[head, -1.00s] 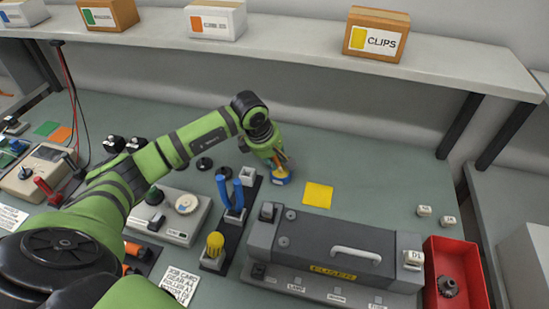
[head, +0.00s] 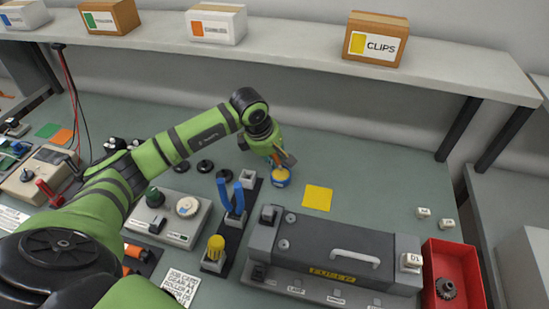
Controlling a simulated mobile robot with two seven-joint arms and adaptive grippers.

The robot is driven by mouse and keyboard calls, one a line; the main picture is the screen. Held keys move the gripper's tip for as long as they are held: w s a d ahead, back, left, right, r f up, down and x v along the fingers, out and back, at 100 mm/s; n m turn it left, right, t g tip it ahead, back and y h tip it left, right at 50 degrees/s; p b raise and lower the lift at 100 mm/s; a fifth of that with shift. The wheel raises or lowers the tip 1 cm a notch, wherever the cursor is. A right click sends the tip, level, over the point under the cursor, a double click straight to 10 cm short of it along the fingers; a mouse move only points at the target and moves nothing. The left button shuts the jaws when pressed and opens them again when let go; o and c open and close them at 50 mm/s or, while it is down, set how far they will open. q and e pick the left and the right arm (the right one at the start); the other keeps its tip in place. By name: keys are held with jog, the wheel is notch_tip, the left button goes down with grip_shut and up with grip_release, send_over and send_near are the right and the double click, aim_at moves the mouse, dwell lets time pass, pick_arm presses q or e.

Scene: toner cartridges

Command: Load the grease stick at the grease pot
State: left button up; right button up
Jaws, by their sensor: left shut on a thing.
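The grease pot (head: 281,180), a small round blue tin with a yellowish top, stands on the green-grey bench in the middle of the head view. My left gripper (head: 283,163) is right above the pot, pointing down, and is shut on a thin stick that looks like the grease stick. The stick is mostly hidden by the fingers, and its lower end is at the pot's mouth. I cannot tell how deep it reaches. My right gripper is not in view.
A yellow square (head: 317,197) lies right of the pot. The dark fuser unit (head: 335,250) is in front, and a red bin (head: 453,262) is at right. A stand with blue-handled pliers (head: 231,196) is left. A shelf (head: 280,48) with boxes runs behind.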

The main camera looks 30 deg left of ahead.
pick_arm(q)
jog(key=shift+r+p, duration=1.1)
jog(key=shift+r, duration=1.45)
